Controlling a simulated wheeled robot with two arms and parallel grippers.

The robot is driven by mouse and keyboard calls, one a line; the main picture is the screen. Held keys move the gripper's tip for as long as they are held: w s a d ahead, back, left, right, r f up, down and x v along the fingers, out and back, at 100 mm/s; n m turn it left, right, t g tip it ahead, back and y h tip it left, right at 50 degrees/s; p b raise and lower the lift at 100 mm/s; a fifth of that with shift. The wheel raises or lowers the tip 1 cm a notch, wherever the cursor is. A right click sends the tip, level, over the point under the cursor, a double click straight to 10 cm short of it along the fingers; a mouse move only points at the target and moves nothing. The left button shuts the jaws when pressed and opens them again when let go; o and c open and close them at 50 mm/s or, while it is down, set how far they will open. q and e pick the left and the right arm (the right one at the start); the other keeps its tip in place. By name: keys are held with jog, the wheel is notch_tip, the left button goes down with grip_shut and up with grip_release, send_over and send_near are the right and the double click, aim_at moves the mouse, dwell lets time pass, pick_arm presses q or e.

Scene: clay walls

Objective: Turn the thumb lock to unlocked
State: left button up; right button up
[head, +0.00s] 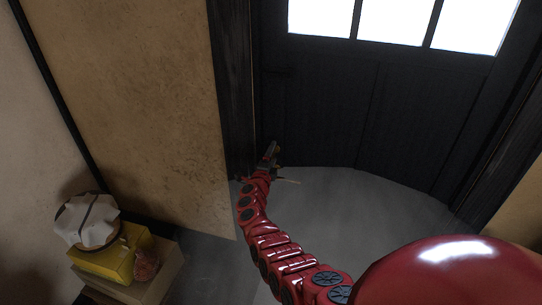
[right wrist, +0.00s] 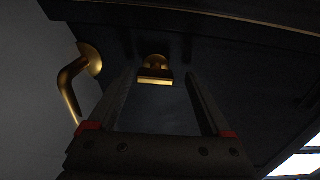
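The brass thumb lock (right wrist: 155,78) is on the dark door (head: 320,110). In the right wrist view it shows as a round base with a flat turn piece lying crosswise in the picture. My right gripper (right wrist: 160,76) is open, its two dark fingers pointing at the lock. The turn piece appears between the fingertips, with a gap on each side; I see no contact. In the head view my right gripper (head: 270,153) is at the door's left edge and the lock cannot be made out there. My left gripper is not in view.
A brass lever handle (right wrist: 73,80) is left of the lock in the right wrist view. In the head view the dark door frame (head: 232,90) stands left of the gripper. A low stand at lower left holds a yellow box (head: 108,262) and a cloth-covered item (head: 88,221).

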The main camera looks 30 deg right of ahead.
jog(key=shift+w+a+f, duration=0.1)
jog(key=shift+a+f, duration=0.05)
jog(key=shift+a, duration=0.05)
jog(key=shift+a+f, duration=0.1)
jog(key=shift+a, duration=0.15)
jog(key=b+v, duration=0.1)
jog(key=v, duration=1.6)
jog(key=shift+s+d+r, duration=0.15)
jog(key=shift+s+r, duration=0.05)
jog(key=shift+s, duration=0.1)
